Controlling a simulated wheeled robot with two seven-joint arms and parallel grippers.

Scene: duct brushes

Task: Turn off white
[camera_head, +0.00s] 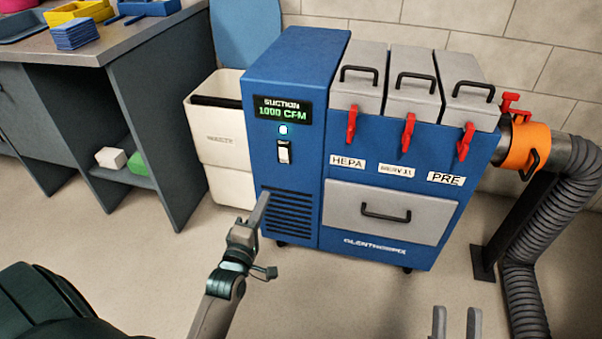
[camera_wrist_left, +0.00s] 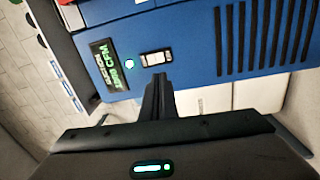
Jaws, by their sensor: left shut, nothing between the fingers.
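A white rocker switch (camera_head: 284,152) in a dark frame is on the front of the blue suction machine (camera_head: 291,62), below a lit round light (camera_head: 283,130) and a display (camera_head: 283,109) reading "SUCTION 1000 CFM". In the left wrist view the switch (camera_wrist_left: 155,58) lies just beyond my fingertips. My left gripper (camera_head: 263,198) is shut and empty, in front of the machine's vent and lower than the switch in the picture. It also shows in the left wrist view (camera_wrist_left: 159,78); contact with the machine cannot be told. My right gripper (camera_head: 456,322) is open and empty at the bottom edge.
A white waste bin (camera_head: 222,158) stands left of the machine. A bench (camera_head: 110,45) with trays is at the left. Grey lids with red latches top the machine's right side; a grey hose (camera_head: 522,270) runs down at the right. The floor in front is clear.

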